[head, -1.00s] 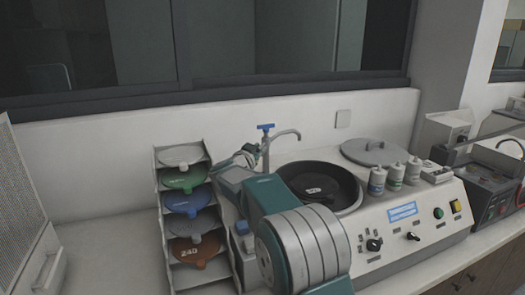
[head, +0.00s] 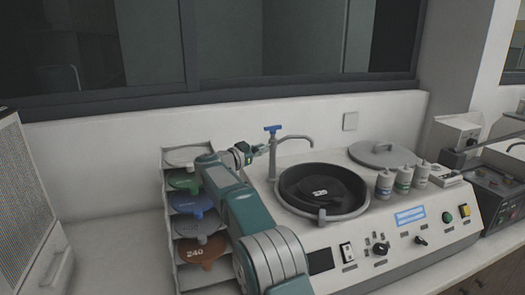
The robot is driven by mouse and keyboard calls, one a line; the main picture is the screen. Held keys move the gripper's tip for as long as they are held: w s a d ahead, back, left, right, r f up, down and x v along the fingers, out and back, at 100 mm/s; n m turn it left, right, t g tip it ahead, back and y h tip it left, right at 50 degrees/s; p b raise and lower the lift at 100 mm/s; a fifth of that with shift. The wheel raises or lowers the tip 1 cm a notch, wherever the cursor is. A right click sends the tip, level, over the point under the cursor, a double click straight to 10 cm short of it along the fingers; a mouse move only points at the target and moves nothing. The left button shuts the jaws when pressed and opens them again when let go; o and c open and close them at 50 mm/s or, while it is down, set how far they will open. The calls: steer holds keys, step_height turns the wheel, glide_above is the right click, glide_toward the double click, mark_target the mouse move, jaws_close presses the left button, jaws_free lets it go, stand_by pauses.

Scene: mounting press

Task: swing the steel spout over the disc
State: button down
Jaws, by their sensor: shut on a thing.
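The steel spout (head: 296,138) rises from a post behind the round bowl and bends to the right. Its tip shows above the bowl's back rim, not over the disc's middle. A blue handle (head: 273,128) tops the post. The black disc (head: 322,192) with a small pale label lies in the dark bowl of the grey machine. My gripper (head: 263,150) is at the left of the spout's post, below the blue handle, shut on the spout. The fingertips are small, and their exact contact is hard to make out.
A rack of coloured discs (head: 167,225) stands left, partly behind my arm. White bottles (head: 403,178) and a grey round lid (head: 378,154) sit right of the bowl. The control panel (head: 410,216) faces front. A wall is close behind.

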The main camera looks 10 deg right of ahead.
steer(key=shift+a+r, duration=0.1)
steer(key=shift+a, duration=0.2)
steer(key=c, duration=0.7)
jaws_free()
steer(key=shift+c, duration=0.2)
steer(key=shift+a, duration=0.35)
